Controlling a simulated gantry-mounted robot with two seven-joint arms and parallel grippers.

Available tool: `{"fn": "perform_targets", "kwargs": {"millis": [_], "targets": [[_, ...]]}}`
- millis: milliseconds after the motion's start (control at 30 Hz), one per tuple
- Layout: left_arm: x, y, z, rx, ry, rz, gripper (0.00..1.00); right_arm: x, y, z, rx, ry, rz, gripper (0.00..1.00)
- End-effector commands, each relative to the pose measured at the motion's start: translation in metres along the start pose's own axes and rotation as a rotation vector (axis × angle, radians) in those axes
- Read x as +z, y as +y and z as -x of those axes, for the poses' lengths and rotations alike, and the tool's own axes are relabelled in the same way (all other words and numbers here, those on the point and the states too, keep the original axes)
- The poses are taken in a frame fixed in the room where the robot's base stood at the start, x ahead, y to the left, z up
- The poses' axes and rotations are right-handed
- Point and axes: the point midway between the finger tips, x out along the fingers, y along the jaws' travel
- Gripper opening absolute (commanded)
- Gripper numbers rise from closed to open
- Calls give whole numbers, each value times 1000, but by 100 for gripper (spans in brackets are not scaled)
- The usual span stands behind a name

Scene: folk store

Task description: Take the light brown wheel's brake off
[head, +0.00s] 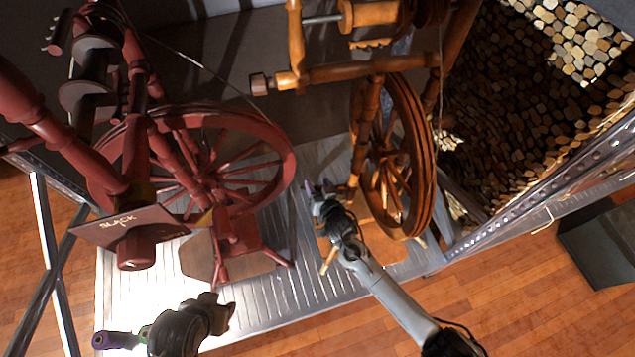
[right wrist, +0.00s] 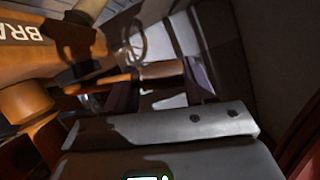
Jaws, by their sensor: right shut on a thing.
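The light brown spinning wheel (head: 405,150) stands right of centre in the head view, its rim facing right. My right gripper (head: 318,190) is low on its left side. In the right wrist view, a tapered wooden lever (right wrist: 150,73) lies between the dark purple finger pads, and the gripper is shut on it. Beside the lever is an orange-brown wooden part (right wrist: 45,50) with the partial letters "BRA". The lever's far end is partly hidden. My left gripper (head: 105,341) is at the bottom left in the head view, away from the light brown wheel; its opening is unclear.
A dark red spinning wheel (head: 270,145) stands at the left, with a sign reading "SLACK" (head: 120,225). Both wheels are on a ribbed metal platform (head: 285,285). Stacked logs (head: 530,110) fill the right rear. A dark box (head: 600,245) is at the far right.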

Motion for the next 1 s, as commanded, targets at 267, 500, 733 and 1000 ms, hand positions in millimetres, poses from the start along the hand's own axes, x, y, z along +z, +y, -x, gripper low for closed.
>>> {"fn": "perform_targets", "kwargs": {"millis": [267, 500, 733, 1000], "targets": [[-3, -1, 9, -2, -1, -2, 43, -5, 0, 2, -34, 0, -80, 0], [-3, 0, 8, 2, -1, 2, 43, -4, 1, 2, -33, -1, -78, 59], [-3, 2, 8, 8, 0, 10, 43, -4, 1, 2, -32, -1, -77, 76], [-4, 2, 12, 8, 0, 10, 43, -5, 1, 7, -32, -2, -77, 76]]}}
